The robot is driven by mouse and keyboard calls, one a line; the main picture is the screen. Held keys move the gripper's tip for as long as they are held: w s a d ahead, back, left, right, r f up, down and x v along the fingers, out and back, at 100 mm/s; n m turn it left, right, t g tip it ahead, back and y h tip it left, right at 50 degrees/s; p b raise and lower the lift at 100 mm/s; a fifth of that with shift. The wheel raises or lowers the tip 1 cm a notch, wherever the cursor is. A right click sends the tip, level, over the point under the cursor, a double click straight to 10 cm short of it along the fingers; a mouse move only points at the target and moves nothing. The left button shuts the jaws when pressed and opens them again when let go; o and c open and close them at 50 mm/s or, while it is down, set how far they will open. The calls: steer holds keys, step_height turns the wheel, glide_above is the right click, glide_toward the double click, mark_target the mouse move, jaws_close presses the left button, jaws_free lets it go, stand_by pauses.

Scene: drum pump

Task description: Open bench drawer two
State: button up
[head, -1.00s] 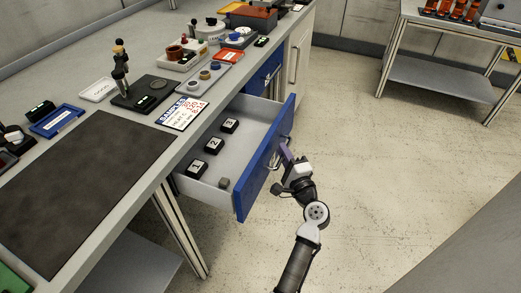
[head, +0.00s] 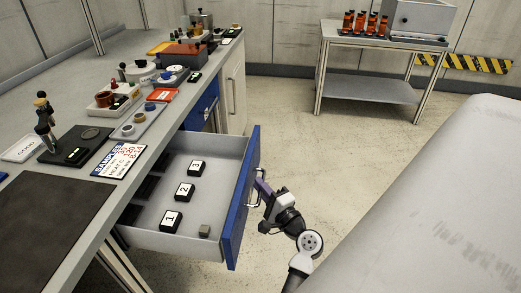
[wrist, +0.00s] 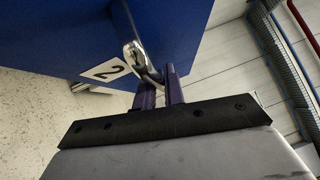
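The blue-fronted drawer (head: 240,205) stands well out from the bench in the head view. In the wrist view its front (wrist: 75,35) carries a label (wrist: 108,69) reading 2. A metal bar handle (wrist: 136,52) runs down to between the fingers of my gripper (wrist: 160,91). The fingers are close together around the handle's end; the exact contact is partly hidden. In the head view my gripper (head: 262,186) is at the outer side of the drawer front. Inside the drawer lie black blocks labelled 1 (head: 171,219), 2 (head: 184,191) and 3 (head: 197,168), and a small grey cube (head: 204,230).
The bench top (head: 112,174) holds a dark mat, a samples sheet (head: 119,160), trays and tools. Another blue drawer front (head: 203,108) and a pale cabinet (head: 232,88) are farther along. A side table (head: 372,90) stands at the back. Floor between is clear.

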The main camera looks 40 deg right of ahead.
steer(key=o, duration=0.4)
steer(key=shift+o, duration=0.2)
steer(key=s+a+f+b, duration=0.2)
steer(key=s, duration=1.1)
steer(key=shift+s, duration=0.25)
